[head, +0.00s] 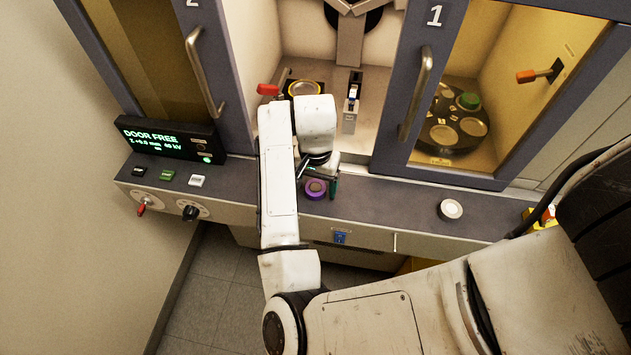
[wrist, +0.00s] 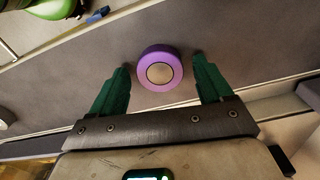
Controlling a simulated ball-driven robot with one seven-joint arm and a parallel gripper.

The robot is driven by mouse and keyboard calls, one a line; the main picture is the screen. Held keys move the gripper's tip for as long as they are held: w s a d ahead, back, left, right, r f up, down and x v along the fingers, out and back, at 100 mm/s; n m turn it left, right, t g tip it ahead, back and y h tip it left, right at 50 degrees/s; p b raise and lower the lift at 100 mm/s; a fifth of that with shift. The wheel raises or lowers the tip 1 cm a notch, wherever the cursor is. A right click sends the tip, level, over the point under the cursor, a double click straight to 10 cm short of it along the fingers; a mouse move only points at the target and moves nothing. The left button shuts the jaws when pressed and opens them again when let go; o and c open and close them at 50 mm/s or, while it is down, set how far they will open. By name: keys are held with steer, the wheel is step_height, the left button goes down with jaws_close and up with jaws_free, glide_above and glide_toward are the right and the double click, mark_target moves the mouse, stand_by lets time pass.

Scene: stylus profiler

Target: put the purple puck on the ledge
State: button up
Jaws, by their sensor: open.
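The purple puck (head: 315,189) lies flat on the grey ledge (head: 395,206) in front of the cabinet. It has a pale round centre. In the wrist view the purple puck (wrist: 160,69) sits ahead of and between the green fingers of my gripper (wrist: 160,72). The fingers are spread wide, with a gap on each side of the puck, and hold nothing. In the head view my gripper (head: 320,184) is beside the puck, partly hidden by my arm. The ledge (wrist: 245,45) fills the middle of the wrist view.
A white-grey puck (head: 451,209) lies on the ledge to the right. A control panel (head: 166,140) reading "DOOR FREE" and several buttons stand at left. Door 1 (head: 490,90) is closed over a carousel; the middle bay is open. The ledge between the pucks is clear.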

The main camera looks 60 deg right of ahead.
mark_target(316, 186)
step_height(316, 186, up, 12)
steer(key=p, duration=0.1)
steer(key=shift+r, duration=0.2)
stand_by(0.4)
steer(key=shift+d, duration=0.1)
stand_by(0.4)
